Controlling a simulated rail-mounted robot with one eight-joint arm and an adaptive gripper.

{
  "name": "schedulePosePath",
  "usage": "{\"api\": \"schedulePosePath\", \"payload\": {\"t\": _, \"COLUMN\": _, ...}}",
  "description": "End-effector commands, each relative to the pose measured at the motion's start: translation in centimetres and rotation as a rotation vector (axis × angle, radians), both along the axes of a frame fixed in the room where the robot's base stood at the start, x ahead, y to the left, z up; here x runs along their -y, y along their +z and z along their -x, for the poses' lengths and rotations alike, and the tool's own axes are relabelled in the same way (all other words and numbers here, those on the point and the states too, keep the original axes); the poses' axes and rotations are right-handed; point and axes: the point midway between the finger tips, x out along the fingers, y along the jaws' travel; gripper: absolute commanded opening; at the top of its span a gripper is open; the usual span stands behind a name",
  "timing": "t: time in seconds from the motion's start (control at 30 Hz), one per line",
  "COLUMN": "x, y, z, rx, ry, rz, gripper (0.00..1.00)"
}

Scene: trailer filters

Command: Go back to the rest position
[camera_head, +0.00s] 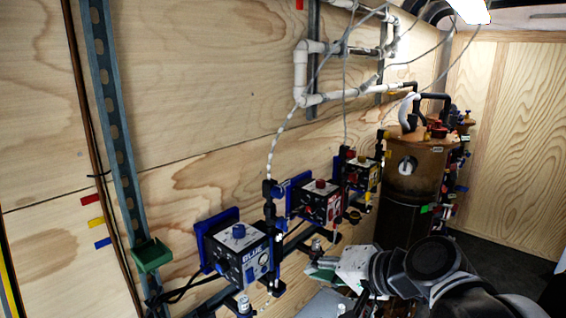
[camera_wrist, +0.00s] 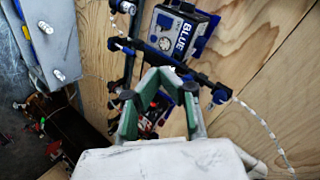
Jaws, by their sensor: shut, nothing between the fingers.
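My gripper (camera_head: 312,271) shows at the lower middle of the head view, with its white body and green fingers in front of the wall equipment. In the wrist view the two green fingers of my gripper (camera_wrist: 164,74) come together at their tips, with nothing held between them. The blue-labelled box (camera_head: 241,252) is left of my gripper in the head view. It also shows beyond the fingertips in the wrist view (camera_wrist: 178,33). I cannot tell the distance between the fingertips and the equipment behind them.
A red box (camera_head: 318,204) and a yellow box (camera_head: 362,175) line the plywood wall. A brown tank (camera_head: 412,185) stands at the right back. White pipes (camera_head: 302,75) run above. A green holder (camera_head: 151,255) is on the left metal strut (camera_head: 118,140). Thin cables hang near the boxes.

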Motion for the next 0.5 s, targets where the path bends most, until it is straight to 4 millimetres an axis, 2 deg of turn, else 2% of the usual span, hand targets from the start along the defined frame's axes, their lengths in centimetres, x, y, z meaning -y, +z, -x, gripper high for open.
{"api": "schedulePosePath", "payload": {"t": 0.03, "x": 0.9, "y": -0.8, "z": 1.3, "rx": -0.004, "ry": 0.004, "rz": 0.084, "gripper": 0.0}}
{"api": "schedulePosePath", "payload": {"t": 0.2, "x": 5.1, "y": -3.2, "z": 4.9, "rx": -0.017, "ry": 0.016, "rz": 0.381, "gripper": 0.0}}
{"api": "schedulePosePath", "payload": {"t": 0.4, "x": 10.3, "y": -4.5, "z": 8.4, "rx": -0.032, "ry": 0.025, "rz": 0.683, "gripper": 0.0}}
{"api": "schedulePosePath", "payload": {"t": 0.5, "x": 12.1, "y": -4.7, "z": 9.6, "rx": -0.037, "ry": 0.027, "rz": 0.781, "gripper": 0.0}}
